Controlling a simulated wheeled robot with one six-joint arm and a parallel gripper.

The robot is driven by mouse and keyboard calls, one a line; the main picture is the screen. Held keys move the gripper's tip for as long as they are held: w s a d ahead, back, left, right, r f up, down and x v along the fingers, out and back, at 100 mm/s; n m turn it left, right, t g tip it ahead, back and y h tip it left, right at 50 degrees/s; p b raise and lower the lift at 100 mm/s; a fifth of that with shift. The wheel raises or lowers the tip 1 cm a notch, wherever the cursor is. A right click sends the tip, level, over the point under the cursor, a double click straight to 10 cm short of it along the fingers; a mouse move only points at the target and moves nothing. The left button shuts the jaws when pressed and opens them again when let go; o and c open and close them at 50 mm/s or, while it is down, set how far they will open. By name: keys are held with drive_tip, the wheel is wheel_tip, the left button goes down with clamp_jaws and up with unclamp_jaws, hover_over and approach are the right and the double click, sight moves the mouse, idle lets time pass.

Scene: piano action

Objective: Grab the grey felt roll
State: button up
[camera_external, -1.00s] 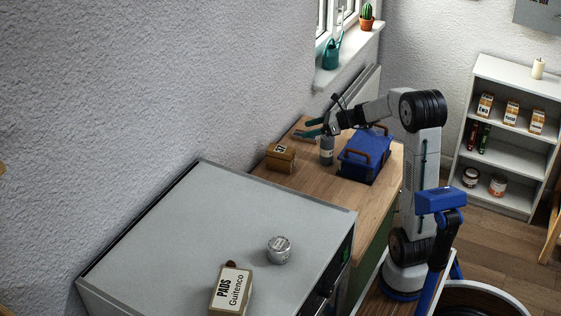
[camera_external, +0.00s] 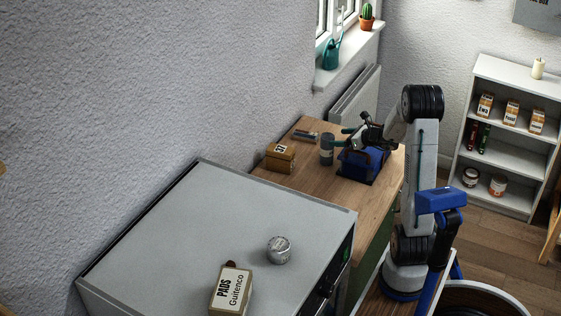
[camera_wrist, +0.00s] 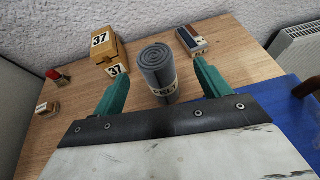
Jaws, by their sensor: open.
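The grey felt roll (camera_wrist: 158,72) stands upright on the wooden bench, with a pale printed label around its lower part. It also shows in the external view (camera_external: 327,149), beside the blue toolbox. My gripper (camera_wrist: 152,88) is open, its two green fingers on either side of the roll in the wrist view, with the roll ahead between them. In the external view my gripper (camera_external: 345,137) is to the right of the roll, over the toolbox side. I cannot tell whether a finger touches the roll. The roll's bottom is partly hidden by my gripper's body.
The blue toolbox (camera_external: 364,167) stands just right of the roll. A cardboard box marked 37 (camera_wrist: 107,48) stands to the left, and a small grey-and-tan item (camera_wrist: 191,40) lies behind. The bench (camera_wrist: 225,61) is bare between them. A wall and a radiator (camera_wrist: 299,48) bound the back.

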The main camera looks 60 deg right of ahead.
sight(328, 136)
drive_tip(key=shift+a+r+x, duration=0.15)
drive_tip(key=shift+x, duration=1.4)
drive_tip(key=shift+a+r+x, duration=0.15)
drive_tip(key=shift+x, duration=1.4)
drive_tip(key=shift+w, duration=0.1)
drive_tip(key=c, duration=1.4)
drive_tip(key=shift+o, duration=0.2)
drive_tip(key=shift+r, duration=0.1)
